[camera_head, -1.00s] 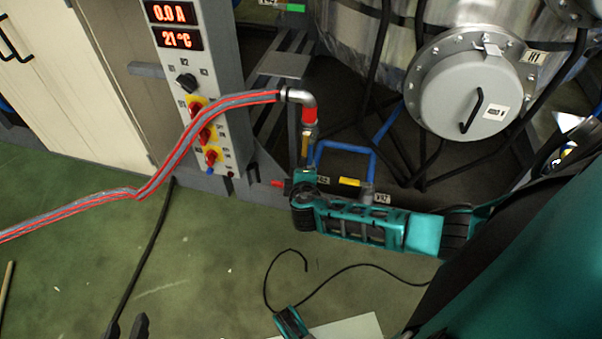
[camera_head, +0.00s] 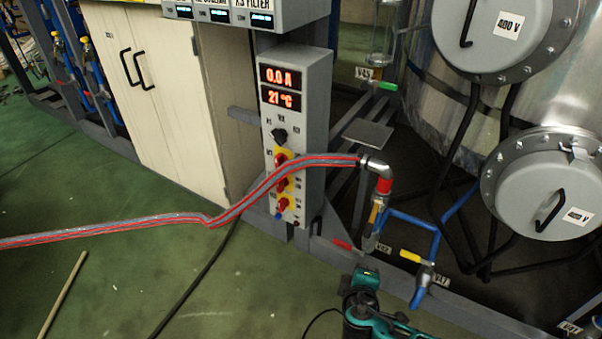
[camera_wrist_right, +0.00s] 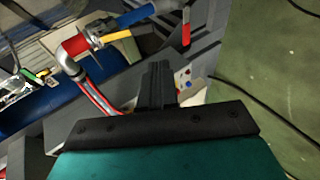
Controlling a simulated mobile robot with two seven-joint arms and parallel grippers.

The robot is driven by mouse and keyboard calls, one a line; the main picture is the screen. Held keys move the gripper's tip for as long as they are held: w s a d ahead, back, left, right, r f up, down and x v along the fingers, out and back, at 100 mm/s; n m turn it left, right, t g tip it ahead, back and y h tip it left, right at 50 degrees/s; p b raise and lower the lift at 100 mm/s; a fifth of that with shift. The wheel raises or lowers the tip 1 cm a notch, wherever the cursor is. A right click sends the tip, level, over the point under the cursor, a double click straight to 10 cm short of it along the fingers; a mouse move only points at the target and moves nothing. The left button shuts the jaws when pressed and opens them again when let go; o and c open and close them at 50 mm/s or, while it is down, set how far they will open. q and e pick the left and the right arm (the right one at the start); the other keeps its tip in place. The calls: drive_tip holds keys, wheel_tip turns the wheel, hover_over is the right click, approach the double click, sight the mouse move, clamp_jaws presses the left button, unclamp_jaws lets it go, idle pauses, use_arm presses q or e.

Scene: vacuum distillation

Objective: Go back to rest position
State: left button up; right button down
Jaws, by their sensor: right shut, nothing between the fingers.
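My right arm (camera_head: 375,318) shows in teal and black at the bottom of the head view, just below the pipe and valves. Its fingers are hard to make out there. In the right wrist view my right gripper (camera_wrist_right: 156,75) shows its dark fingers pressed together with nothing between them. The red and grey hose (camera_head: 270,183) ends in a metal elbow (camera_head: 375,166) with a red collar, above a valve pipe. The elbow also shows in the right wrist view (camera_wrist_right: 72,65), left of the fingers and apart from them. My left gripper is out of view.
A grey control box (camera_head: 297,130) reads 0.0 A and 21 °C. A red-handled valve (camera_head: 345,245) and a yellow-handled valve (camera_head: 410,256) with blue pipes (camera_head: 410,222) sit close to my right arm. A large metal vessel (camera_head: 465,110) stands at right. Green floor (camera_head: 120,290) is open at left.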

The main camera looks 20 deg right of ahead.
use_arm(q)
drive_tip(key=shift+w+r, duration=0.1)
use_arm(e)
drive_tip(key=s+a+r+m+g+y, duration=0.15)
drive_tip(key=s+a+m+y, duration=0.35)
drive_tip(key=s+a+y, duration=0.5)
use_arm(q)
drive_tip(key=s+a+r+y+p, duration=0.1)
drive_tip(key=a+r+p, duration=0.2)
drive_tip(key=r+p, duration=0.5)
drive_tip(key=p, duration=0.4)
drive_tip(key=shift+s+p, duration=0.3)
use_arm(e)
wheel_tip(320, 180, up, 14)
drive_tip(key=m+t+h, duration=0.1)
drive_tip(key=m+h, duration=0.1)
drive_tip(key=shift+s+d+m+t, duration=0.15)
drive_tip(key=shift+d+m+t, duration=0.15)
drive_tip(key=shift+d+t, duration=0.1)
drive_tip(key=shift+f, duration=0.1)
drive_tip(key=c, duration=1.9)
unclamp_jaws()
